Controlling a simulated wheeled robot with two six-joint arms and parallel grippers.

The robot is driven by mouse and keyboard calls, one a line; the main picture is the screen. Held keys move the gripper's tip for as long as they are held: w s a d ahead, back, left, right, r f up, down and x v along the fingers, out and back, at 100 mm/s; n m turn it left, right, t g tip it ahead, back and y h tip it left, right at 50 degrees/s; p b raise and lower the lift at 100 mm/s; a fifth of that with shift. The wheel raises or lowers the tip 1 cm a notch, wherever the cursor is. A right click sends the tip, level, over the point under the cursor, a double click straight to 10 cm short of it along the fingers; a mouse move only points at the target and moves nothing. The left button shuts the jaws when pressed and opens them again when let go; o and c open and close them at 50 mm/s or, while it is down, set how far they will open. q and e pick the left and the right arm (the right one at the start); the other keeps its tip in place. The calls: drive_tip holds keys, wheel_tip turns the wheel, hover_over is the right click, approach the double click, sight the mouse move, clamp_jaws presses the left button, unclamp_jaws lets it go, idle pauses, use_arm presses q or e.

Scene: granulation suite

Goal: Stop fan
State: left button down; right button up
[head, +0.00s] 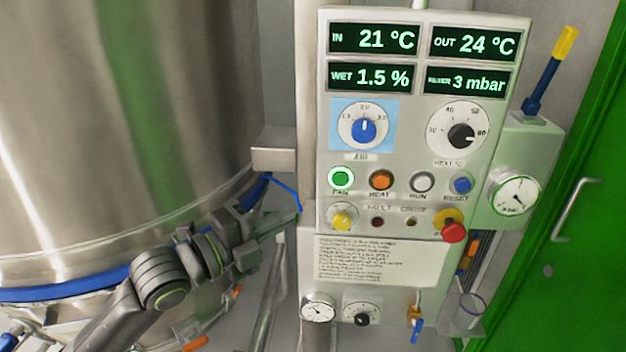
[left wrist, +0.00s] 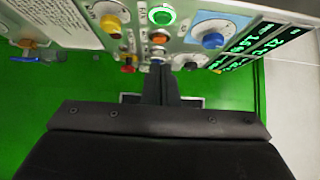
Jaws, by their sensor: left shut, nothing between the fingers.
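My left gripper (head: 292,217) is shut and empty, left of the panel and lower than the fan button in the head view. In the left wrist view its closed fingers (left wrist: 158,72) point toward the panel, with the fan button beyond the tips. I see no contact with the button. My right gripper is in neither view.
Beside the fan button are an orange HEAT button (head: 381,180), a white RUN button (head: 422,182) and a blue RESET button (head: 461,183). A yellow knob (head: 342,217) sits below it, a red stop button (head: 453,232) lower right. The steel vessel (head: 120,130) fills the left.

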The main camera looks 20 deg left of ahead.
use_arm(q)
drive_tip(key=d, duration=0.1)
drive_tip(key=p, duration=0.4)
approach(346, 181)
drive_tip(key=s+d+x, duration=0.1)
drive_tip(key=x, duration=0.4)
drive_tip(key=shift+w+a+r, duration=0.1)
drive_tip(key=shift+w+a, duration=0.25)
drive_tip(key=shift+w, duration=0.45)
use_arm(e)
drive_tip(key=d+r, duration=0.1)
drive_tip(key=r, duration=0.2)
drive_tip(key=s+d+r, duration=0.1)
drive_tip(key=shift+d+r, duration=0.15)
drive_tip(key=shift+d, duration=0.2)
use_arm(q)
drive_tip(key=shift+w, duration=0.1)
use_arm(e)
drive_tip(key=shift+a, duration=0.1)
